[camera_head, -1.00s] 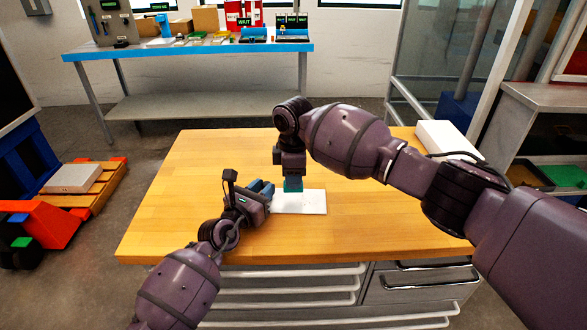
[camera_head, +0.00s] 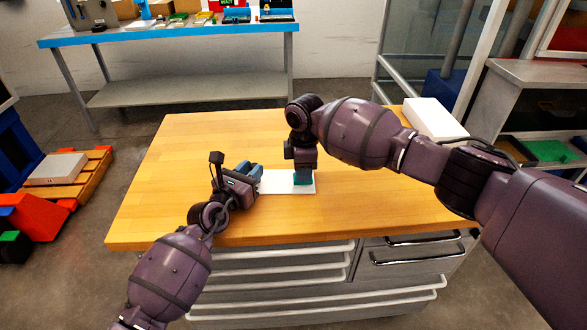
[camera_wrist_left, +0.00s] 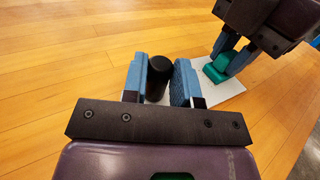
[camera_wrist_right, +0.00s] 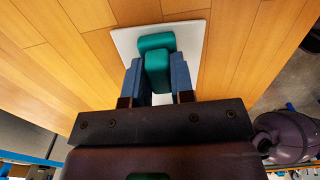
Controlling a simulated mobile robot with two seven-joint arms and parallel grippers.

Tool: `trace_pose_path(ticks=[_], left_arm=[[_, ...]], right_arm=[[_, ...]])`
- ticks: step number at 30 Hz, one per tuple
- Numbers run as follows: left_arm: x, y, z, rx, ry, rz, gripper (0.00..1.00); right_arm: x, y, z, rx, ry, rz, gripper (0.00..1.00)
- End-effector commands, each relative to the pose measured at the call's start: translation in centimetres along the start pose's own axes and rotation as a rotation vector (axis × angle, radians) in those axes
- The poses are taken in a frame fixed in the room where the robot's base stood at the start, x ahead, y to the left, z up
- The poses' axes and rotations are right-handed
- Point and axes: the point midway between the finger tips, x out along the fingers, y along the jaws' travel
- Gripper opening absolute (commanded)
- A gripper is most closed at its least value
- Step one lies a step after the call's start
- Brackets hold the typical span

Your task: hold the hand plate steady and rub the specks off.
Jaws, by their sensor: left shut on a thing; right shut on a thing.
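The white hand plate (camera_head: 278,183) lies flat on the wooden table. My left gripper (camera_head: 257,171) is at the plate's left end, shut on a black upright handle (camera_wrist_left: 158,72), which shows between its blue fingers in the left wrist view. Whether the handle joins the plate is hidden. My right gripper (camera_head: 304,172) points down over the plate's right end, shut on a teal rubbing pad (camera_wrist_right: 155,45). The pad sits on or just above the plate; exact contact I cannot tell. No specks can be made out on the visible white surface (camera_wrist_right: 190,38).
The wooden table (camera_head: 180,150) is bare around the plate. A white box (camera_head: 432,120) stands at its back right. A blue-edged bench (camera_head: 180,35) with several items stands behind, with floor between.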

Motion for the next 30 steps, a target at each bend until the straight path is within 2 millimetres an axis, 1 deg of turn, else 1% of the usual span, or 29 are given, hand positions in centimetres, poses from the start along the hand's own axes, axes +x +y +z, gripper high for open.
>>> trace_pose_path(ticks=[4,7,9,17,30], left_arm=[[0.0,0.1,0.0,0.001,0.0,0.001,0.12],[0.0,0.1,0.0,0.001,0.0,0.001,0.12],[0.0,0.1,0.0,0.001,0.0,0.001,0.12],[0.0,0.0,0.0,0.001,0.0,0.001,0.12],[0.0,-0.1,0.0,0.0,0.0,-0.001,0.12]], right_arm=[[0.1,-0.1,1.3,0.001,-0.002,-0.002,0.0],[0.0,-0.1,1.7,-0.001,-0.004,0.0,0.0],[0.2,-0.2,0.9,-0.001,-0.001,-0.003,0.0],[0.1,0.0,-1.1,-0.002,0.0,-0.002,0.0],[0.1,0.3,-5.2,-0.002,0.001,-0.002,0.0]])
